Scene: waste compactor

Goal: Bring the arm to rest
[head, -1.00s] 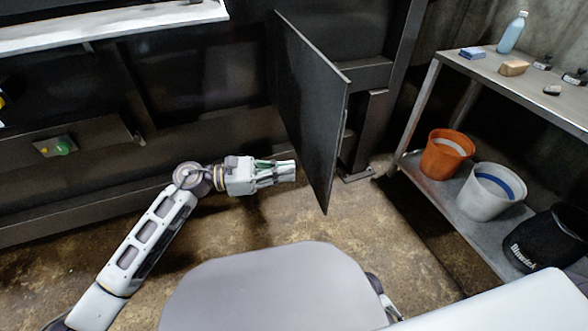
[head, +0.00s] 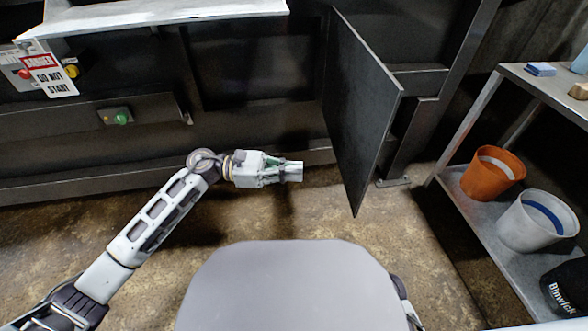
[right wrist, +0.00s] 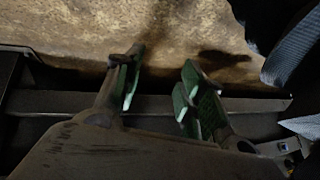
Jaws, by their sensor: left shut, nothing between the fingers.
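My left arm reaches in from the left in the head view, bent at the elbow. Its gripper (head: 291,171) is shut and empty, held above the concrete floor and pointing right towards the open dark metal door (head: 365,110). A small gap shows between the fingertips and the door. My right gripper (right wrist: 160,92) shows only in the right wrist view. Its green-padded fingers stand apart with nothing between them, so it is open. My right arm is not clearly seen in the head view.
The compactor front carries a green button (head: 121,117) and a red-and-white "do not start" tag (head: 50,76). At right a metal shelf (head: 485,225) holds an orange bucket (head: 490,178), a white bucket (head: 530,232) and a black one (head: 572,290). Floor (head: 390,225) between is clear.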

